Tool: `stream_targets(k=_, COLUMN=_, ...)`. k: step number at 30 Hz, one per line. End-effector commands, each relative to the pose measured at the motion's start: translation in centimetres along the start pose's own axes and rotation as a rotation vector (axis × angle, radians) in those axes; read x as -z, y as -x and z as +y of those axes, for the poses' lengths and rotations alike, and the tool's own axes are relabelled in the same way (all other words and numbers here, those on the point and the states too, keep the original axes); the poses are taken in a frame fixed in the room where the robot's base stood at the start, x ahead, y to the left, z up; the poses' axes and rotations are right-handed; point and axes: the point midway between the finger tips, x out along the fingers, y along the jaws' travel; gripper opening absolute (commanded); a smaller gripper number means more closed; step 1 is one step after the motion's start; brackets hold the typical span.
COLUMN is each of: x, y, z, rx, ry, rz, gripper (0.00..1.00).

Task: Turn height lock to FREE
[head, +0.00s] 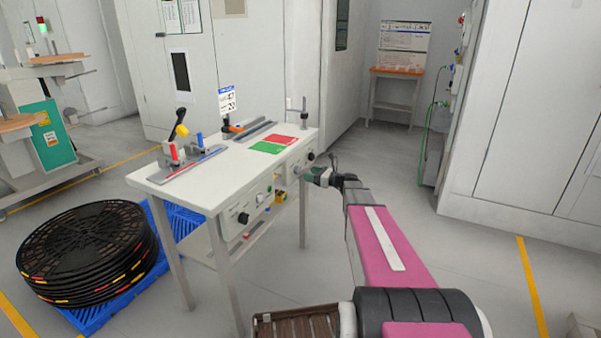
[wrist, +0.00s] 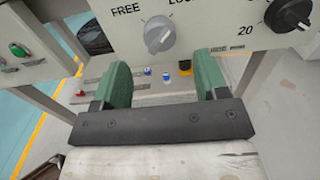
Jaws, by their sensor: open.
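The grey height lock knob (wrist: 159,35) sits on the front panel of the table, below the words FREE on the left and LOCK on the right. Its ridge appears to slant up to the right, toward LOCK. In the head view the knob is small and close to my gripper (head: 308,174), so its setting cannot be read there. In the wrist view my gripper (wrist: 163,75) is open, with two green fingers spread and nothing between them. The knob shows beyond and above the fingertips, apart from them.
A black dial (wrist: 288,13) with the number 20 is right of the knob. The white table (head: 215,165) carries clamps, rails and a red and green mat (head: 272,145). Black reels (head: 85,255) lie on a blue pallet at left. Floor right of my arm is clear.

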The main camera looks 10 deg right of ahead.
Motion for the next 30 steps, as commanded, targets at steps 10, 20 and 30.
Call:
stream_targets(k=10, x=0.1, y=-5.0, z=-0.1, rx=-0.001, ry=0.001, rz=0.000, gripper=0.67)
stream_targets(k=20, x=0.0, y=-5.8, z=0.0, rx=0.001, ry=0.002, rz=0.001, gripper=0.67)
stream_targets(k=30, x=0.0, y=-5.7, z=0.0, rx=0.001, ry=0.002, rz=0.001, gripper=0.18)
